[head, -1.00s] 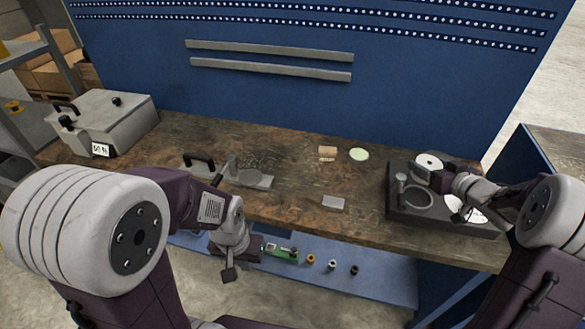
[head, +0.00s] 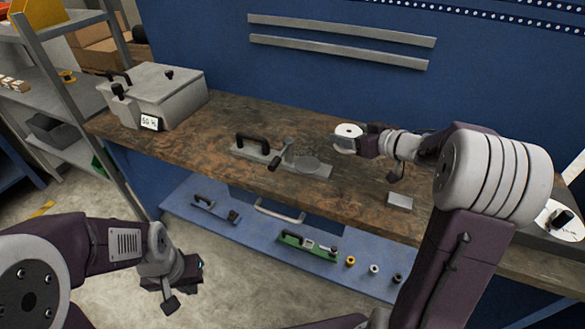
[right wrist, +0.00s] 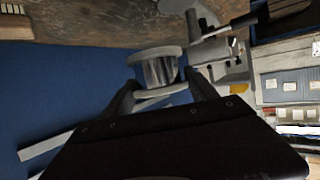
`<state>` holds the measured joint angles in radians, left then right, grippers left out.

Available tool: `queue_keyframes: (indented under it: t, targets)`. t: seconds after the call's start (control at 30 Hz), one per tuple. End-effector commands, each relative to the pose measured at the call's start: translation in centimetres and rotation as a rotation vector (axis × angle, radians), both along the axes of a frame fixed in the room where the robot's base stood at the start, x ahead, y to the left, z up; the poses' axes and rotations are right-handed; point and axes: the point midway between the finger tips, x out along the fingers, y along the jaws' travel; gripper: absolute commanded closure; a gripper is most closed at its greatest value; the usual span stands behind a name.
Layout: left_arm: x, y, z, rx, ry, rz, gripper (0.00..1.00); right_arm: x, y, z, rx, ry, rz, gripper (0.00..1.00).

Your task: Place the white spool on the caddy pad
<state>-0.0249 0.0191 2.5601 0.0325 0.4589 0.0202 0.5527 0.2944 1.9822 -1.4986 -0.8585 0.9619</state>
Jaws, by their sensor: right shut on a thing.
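The white spool (head: 348,131) is held by my right gripper (head: 362,143), above the bench just behind and right of the caddy. In the right wrist view the spool (right wrist: 158,70) sits between the two fingers, with its grey core and pale flanges showing. The pad is bare. My left gripper (head: 190,274) is low in front of the bench, away from the caddy; its jaws are too unclear to read.
A small grey block (head: 399,201) lies on the bench right of the caddy. A grey lidded box (head: 155,95) stands at the bench's left end. A blue lower shelf (head: 240,232) holds several small parts. The dark tray (head: 545,238) is partly hidden behind my right arm.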

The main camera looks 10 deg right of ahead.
Motion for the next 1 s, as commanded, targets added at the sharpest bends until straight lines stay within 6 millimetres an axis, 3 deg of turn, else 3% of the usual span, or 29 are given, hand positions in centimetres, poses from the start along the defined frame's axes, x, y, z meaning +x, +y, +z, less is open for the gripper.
queue_keyframes:
  t: [0.17, 0.4, 0.6, 0.83, 1.0]
  targets:
    - [0.0, 0.0, -0.6, 0.0, 0.0, 0.0, 1.0, 0.5, 0.7, -0.8, 0.0, 0.0, 0.001, 0.76]
    - [0.0, 0.0, -3.9, 0.0, 0.0, 0.0, 1.0, 4.0, 6.2, -5.3, 0.001, 0.003, 0.006, 0.76]
    - [0.0, 0.0, -5.4, 0.0, 0.0, 0.0, 1.0, 6.1, 9.3, -7.1, 0.002, 0.0, 0.001, 0.76]
    - [0.0, 0.0, -5.6, 0.0, 0.0, 0.0, 1.0, 6.5, 9.7, -7.5, 0.0, 0.001, -0.002, 0.76]
    - [0.0, 0.0, -7.8, 0.0, 0.0, 0.0, 1.0, 6.5, 9.7, -10.7, 0.001, 0.003, -0.002, 0.76]
